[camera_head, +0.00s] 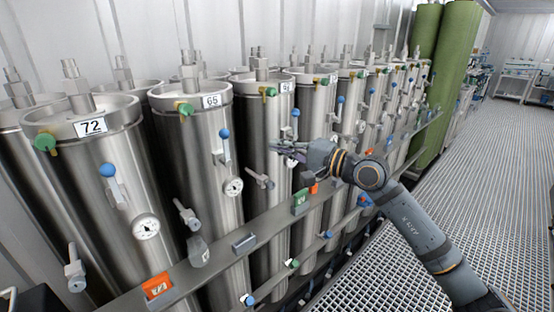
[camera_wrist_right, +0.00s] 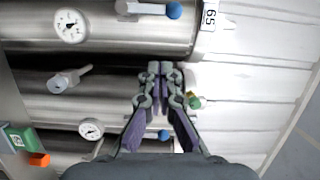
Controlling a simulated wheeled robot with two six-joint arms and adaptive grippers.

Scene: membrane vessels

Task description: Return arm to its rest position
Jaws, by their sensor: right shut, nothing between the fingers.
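My right gripper (camera_head: 283,149) is in front of the row of steel vessels, close to the third vessel from the left. In the right wrist view the gripper (camera_wrist_right: 161,70) has its fingertips together with nothing between them. My right arm reaches in from the lower right of the head view and is extended towards the vessels. I cannot tell whether the fingertips touch the vessel. My left gripper does not show in the head view.
Steel vessels with number plates, such as 72 (camera_head: 90,127) and 65 (camera_head: 211,100), stand in a row. Blue-knobbed valves and a gauge (camera_head: 147,227) stick out. A rail (camera_head: 215,262) carries orange and green tags. Green columns (camera_head: 453,55) stand behind. The grated walkway (camera_head: 480,170) is clear.

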